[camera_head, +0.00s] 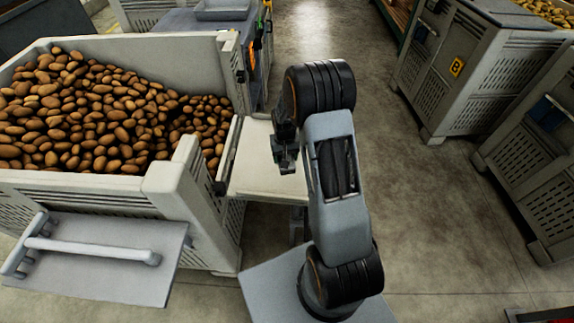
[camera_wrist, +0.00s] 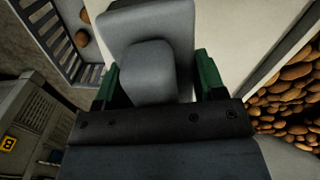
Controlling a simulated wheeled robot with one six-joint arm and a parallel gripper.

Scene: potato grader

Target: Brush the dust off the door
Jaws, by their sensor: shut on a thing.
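My gripper (camera_head: 287,158) is a dark shape over a pale flat panel (camera_head: 262,178) beside the potato crate; this panel may be the door. In the wrist view, the green fingers of my gripper (camera_wrist: 157,78) are shut on a grey rounded block (camera_wrist: 145,22), which may be the brush. Its underside is hidden, so I cannot tell whether it touches the panel. The pale panel also shows behind it in the wrist view (camera_wrist: 235,35). I cannot make out dust on the panel.
A big crate (camera_head: 165,185) full of brown potatoes (camera_head: 80,115) stands at left. A grey panel with a white bar (camera_head: 95,260) sits at lower left. More crates (camera_head: 470,75) stand at right. The concrete floor (camera_head: 420,210) between is clear.

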